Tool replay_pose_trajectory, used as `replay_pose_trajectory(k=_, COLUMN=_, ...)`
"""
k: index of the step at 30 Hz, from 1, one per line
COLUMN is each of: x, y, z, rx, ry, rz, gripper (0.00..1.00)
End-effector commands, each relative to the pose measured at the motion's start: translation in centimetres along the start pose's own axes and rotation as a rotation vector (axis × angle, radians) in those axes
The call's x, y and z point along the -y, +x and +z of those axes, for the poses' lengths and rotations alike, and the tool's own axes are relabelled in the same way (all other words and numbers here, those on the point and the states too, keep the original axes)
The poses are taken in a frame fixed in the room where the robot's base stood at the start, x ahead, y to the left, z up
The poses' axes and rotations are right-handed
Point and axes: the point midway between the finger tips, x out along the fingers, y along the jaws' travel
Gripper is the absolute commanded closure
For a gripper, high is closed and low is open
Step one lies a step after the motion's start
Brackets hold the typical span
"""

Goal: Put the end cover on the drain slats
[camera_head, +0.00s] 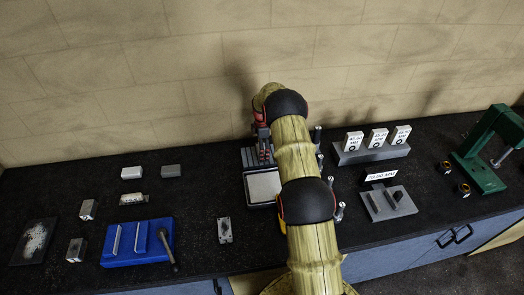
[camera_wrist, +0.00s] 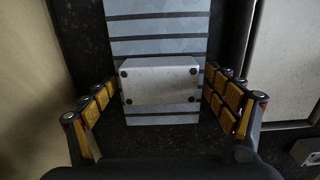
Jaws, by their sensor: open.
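The end cover (camera_wrist: 158,81) is a pale rectangular block with a dark screw at each corner. In the wrist view it lies across the near part of the drain slats, looking about square to them. I cannot tell whether it is fully seated. The drain slats (camera_wrist: 158,28) are a grey strip with dark cross slots, running beyond the cover and showing a little on its near side. They also show in the head view (camera_head: 250,158). My gripper (camera_wrist: 160,82) is open, with one yellow-padded finger on each side of the cover, seemingly apart from it. My arm hides much in the head view.
A pale panel (camera_head: 263,187) in a dark frame adjoins the slats. A blue tray (camera_head: 128,250) and several small metal blocks stand left on the black bench. A grey stand with white labels (camera_head: 372,153) and a green press (camera_head: 487,150) stand right. The wall is close behind.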

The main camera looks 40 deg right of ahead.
Motion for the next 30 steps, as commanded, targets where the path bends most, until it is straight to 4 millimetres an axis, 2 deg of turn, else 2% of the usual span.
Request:
replay_pose_trajectory(k=12, x=-0.1, y=-8.2, z=0.0, rx=0.000, ry=0.000, rz=0.004, gripper=0.14)
replay_pose_trajectory(k=23, x=0.2, y=-12.4, z=-0.5, rx=0.000, ry=0.010, rz=0.010, gripper=0.14)
replay_pose_trajectory(k=26, x=1.0, y=-15.0, z=-1.7, rx=-0.001, ry=0.045, rz=0.028, gripper=0.14)
replay_pose_trajectory(k=30, x=3.5, y=-20.4, z=-4.3, rx=-0.007, ry=0.128, rz=0.067, gripper=0.14)
